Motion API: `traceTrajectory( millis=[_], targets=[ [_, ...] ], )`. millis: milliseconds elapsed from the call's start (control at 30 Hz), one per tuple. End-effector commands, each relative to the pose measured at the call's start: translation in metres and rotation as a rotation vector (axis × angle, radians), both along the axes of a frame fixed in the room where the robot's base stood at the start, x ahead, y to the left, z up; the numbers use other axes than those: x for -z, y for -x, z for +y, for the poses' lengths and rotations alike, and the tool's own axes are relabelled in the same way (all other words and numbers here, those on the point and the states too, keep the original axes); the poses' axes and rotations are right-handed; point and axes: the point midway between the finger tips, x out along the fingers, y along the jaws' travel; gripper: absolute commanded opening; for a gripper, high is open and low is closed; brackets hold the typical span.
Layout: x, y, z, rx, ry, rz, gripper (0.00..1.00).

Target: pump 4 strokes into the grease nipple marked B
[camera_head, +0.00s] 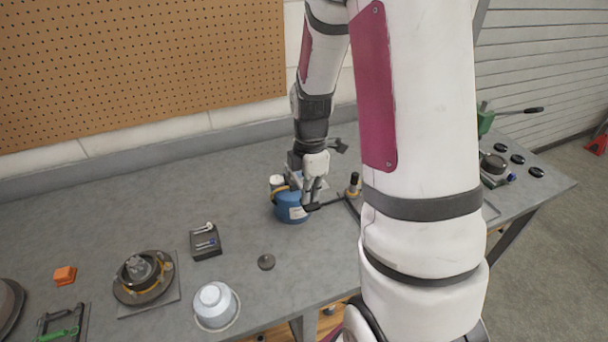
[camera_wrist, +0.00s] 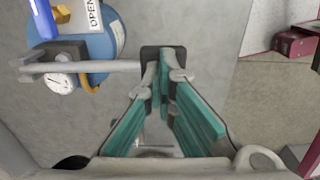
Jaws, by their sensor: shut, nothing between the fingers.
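A blue tank (camera_head: 290,212) stands on the bench below my wrist. In the wrist view the tank (camera_wrist: 112,38) carries a white "OPEN" label and a round gauge (camera_wrist: 61,83). A grey lever (camera_wrist: 110,66) runs from the tank to a black end piece (camera_wrist: 150,53). My gripper (camera_head: 311,203) is shut and empty over the lever's end. In the wrist view the fingertips (camera_wrist: 167,72) overlap the black end piece; I cannot tell whether they touch it. I cannot make out any nipple or letter B.
A dark post with a brass-coloured part (camera_head: 354,186) stands right of the tank. A green lever device (camera_head: 486,119) is at the right. My arm hides the bench middle.

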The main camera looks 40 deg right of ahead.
Motion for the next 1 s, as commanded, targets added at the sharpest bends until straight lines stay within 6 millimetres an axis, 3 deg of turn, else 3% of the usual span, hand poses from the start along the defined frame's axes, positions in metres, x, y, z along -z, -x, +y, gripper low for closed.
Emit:
traceTrajectory(
  millis=[600,1000],
  targets=[
    [-0.050,-0.007,-0.002,-0.002,0.000,0.000,0.00],
    [-0.054,-0.009,-0.002,-0.001,0.000,0.001,0.00]
  ],
)
